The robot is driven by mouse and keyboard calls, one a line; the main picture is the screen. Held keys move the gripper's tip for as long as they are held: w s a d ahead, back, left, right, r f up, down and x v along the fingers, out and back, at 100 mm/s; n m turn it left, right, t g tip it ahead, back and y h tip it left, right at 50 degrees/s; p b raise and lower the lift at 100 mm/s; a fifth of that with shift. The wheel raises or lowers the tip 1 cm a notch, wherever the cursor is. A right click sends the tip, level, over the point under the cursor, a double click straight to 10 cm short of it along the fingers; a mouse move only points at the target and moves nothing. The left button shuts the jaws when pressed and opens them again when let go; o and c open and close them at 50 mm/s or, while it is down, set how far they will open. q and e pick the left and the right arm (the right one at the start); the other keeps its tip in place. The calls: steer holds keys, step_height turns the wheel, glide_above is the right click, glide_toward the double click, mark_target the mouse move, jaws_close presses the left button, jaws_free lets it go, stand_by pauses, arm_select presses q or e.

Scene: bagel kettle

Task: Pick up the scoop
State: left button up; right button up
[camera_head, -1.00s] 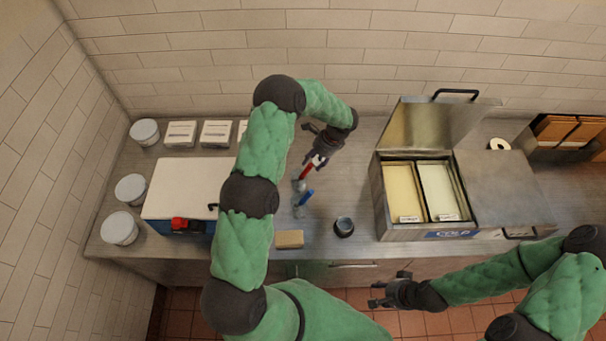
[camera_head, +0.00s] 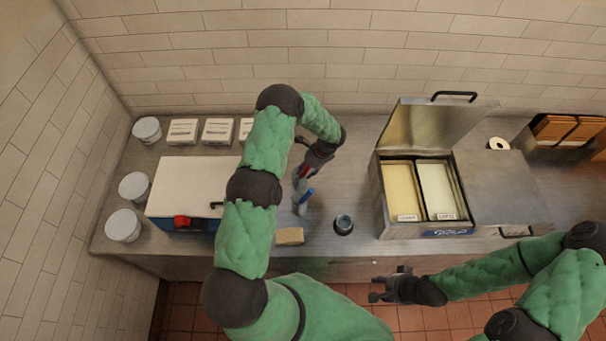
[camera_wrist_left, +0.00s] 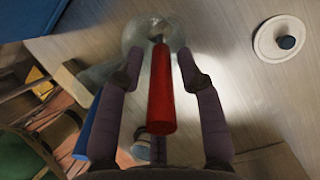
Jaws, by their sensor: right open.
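A red-handled utensil, seemingly the scoop (camera_head: 298,184), lies on the steel counter, mostly covered by my gripper in the head view. In the left wrist view its red handle (camera_wrist_left: 162,95) runs between the fingers, with a pale round head beyond. My left gripper (camera_head: 304,170) is low over it. In the wrist view its fingers (camera_wrist_left: 160,62) are apart on either side of the handle, with gaps showing. A blue-handled utensil (camera_head: 307,195) lies close by; its blue handle (camera_wrist_left: 103,125) shows left of the gripper. My right gripper (camera_head: 376,286) is open and empty before the counter's front edge.
A tan sponge (camera_head: 290,236) and a dark cup (camera_head: 343,224) stand near the front edge. A white-lidded box (camera_head: 185,185) is at left, with white tubs (camera_head: 123,226) beyond. An open cold bin (camera_head: 380,205) stands at right.

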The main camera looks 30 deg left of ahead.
arm_select(q)
jaws_close()
step_height(320, 180, up, 10)
steer(key=shift+b, duration=1.1)
